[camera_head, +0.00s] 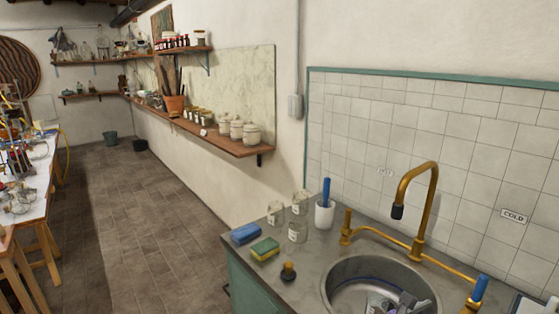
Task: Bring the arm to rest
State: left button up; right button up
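A grey, angular shape (408,303) shows low in the sink at the bottom edge of the head view. It looks like part of my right gripper, but it is small and cut off by the frame. I cannot tell whether its fingers are open or shut, or whether it touches anything in the sink. My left gripper is not in view. The round metal sink (343,270) is set in the grey counter (325,252).
A brass faucet (430,185) arches over the sink. Glass jars (298,231), a white cup (325,214) with a blue-handled tool, a blue cloth (245,234), a sponge (265,249) and a dark stopper (289,271) stand left of it. The floor (150,220) is open.

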jog(key=s+a+f+m+y+p, duration=0.1)
jog(key=s+m+y, duration=0.1)
jog(key=s+m, duration=0.1)
jog(key=s+a+f+m+g+y+p, duration=0.1)
jog(key=s+f+m+y, duration=0.1)
jog(key=s+m, duration=0.1)
jog(key=s+a+f+m+y+p, duration=0.1)
jog(key=s+f+m, duration=0.1)
jog(key=s+m, duration=0.1)
jog(key=shift+s+a+m+g+y, duration=0.2)
jog(key=shift+s+m+g+y, duration=0.1)
jog(key=shift+s+g+y, duration=0.1)
jog(key=s+a+f+m+y+p, duration=0.3)
jog(key=s+a+m+y, duration=0.5)
jog(key=a+m, duration=0.5)
jog(key=shift+s+f+m, duration=0.2)
jog(key=shift+s+m, duration=0.2)
jog(key=shift+s, duration=0.65)
